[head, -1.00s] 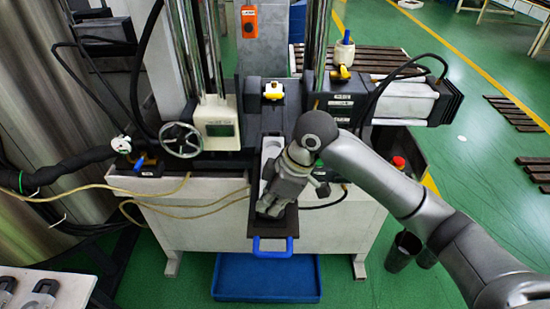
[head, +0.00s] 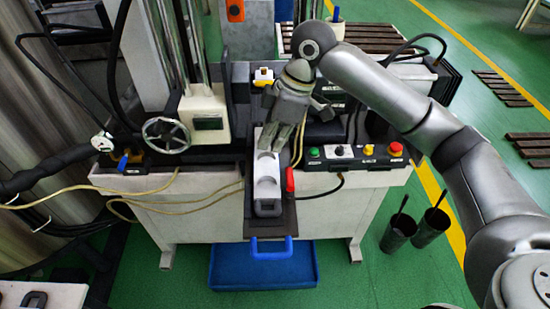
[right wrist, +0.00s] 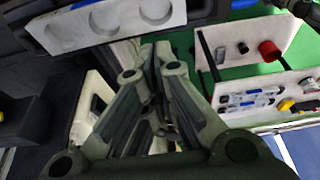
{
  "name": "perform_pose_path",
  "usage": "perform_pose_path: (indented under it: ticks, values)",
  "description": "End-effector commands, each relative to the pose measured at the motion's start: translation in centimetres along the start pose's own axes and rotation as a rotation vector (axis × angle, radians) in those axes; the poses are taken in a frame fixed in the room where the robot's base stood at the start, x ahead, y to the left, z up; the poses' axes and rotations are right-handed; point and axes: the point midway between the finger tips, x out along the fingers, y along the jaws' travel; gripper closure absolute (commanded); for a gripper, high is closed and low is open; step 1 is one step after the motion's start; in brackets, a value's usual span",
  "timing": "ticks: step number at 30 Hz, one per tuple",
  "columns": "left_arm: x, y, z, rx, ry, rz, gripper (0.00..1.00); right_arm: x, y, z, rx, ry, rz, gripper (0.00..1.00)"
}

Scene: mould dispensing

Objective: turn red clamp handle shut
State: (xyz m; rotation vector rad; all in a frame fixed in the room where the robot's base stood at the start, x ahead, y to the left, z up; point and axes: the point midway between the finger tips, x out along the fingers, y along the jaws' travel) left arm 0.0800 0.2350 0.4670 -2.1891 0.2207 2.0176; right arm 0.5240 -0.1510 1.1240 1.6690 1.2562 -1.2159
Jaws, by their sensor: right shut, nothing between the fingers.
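The red clamp handle (head: 290,180) stands at the right side of the pale mould block (head: 266,190), near its middle, in the head view. The mould has round recesses and lies on a dark slide plate. My right gripper (head: 271,146) is shut and empty, over the back end of the mould and behind and left of the handle. Its fingers hide part of the mould there. In the right wrist view, the shut fingers (right wrist: 160,52) fill the middle, and the recessed mould (right wrist: 105,20) shows at the top left. I cannot make out the handle there for certain. My left gripper is not in view.
A control box with buttons (head: 355,156) stands right of the handle. A blue handle (head: 270,249) is at the slide's front, above a blue bin (head: 225,270). A handwheel (head: 166,135) is at the left. Pale hoses lie across the bench.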

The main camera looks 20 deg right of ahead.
Motion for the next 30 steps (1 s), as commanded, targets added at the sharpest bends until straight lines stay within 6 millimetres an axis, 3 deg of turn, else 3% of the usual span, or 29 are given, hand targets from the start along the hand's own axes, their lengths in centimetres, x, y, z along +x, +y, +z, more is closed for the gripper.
perform_pose_path:
  ticks: [5, 16, 22, 30]
  values:
    - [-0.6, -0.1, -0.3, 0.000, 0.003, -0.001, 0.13, 2.1, -0.1, 0.0, 0.001, -0.003, -0.005, 1.00]
    - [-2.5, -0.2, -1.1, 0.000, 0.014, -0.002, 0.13, 9.9, -0.2, 0.0, 0.001, -0.002, -0.005, 1.00]
    - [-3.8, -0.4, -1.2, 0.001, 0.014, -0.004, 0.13, 8.2, 0.0, 2.5, 0.001, -0.003, 0.000, 1.00]
    - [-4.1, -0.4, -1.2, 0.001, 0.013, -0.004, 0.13, 7.8, -0.1, 3.5, -0.001, 0.000, 0.000, 1.00]
